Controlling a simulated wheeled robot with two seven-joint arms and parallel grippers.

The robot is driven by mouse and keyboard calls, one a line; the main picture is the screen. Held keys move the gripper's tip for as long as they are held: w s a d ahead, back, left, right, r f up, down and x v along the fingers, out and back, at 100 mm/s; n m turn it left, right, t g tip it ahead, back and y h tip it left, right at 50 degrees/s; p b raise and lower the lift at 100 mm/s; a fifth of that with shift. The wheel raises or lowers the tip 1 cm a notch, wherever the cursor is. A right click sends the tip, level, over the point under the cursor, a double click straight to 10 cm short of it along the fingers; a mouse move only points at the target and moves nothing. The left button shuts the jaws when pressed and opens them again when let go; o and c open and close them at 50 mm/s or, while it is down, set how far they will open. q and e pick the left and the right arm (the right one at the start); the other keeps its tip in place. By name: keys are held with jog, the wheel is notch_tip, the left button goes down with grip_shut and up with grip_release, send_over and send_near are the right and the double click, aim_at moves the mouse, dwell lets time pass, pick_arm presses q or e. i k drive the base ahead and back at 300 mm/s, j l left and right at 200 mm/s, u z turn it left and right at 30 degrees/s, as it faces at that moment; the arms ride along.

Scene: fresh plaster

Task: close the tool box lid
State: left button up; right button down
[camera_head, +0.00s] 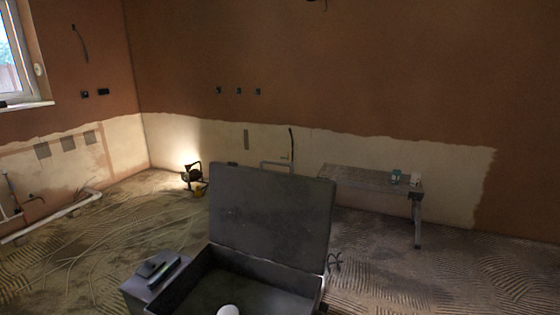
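The dark grey tool box (178,291) stands at the bottom middle of the head view, cut off by the lower edge. Its lid (272,213) is open, standing up at the back and leaning slightly away. The inside of the box is partly visible and dark. Neither of my grippers shows in this view.
A grey block-shaped item (155,271) sits close at the box's left side. A bench (367,180) with small cups stands behind to the right. A lit work lamp (192,174) stands near the back wall. White pipe (52,217) lies at left.

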aim_at(285, 219)
jog(key=i+l+u, duration=0.2)
jog(key=l+u, duration=0.3)
jog(key=l, duration=0.45)
jog(key=l+u, duration=0.5)
jog(key=l, duration=0.5)
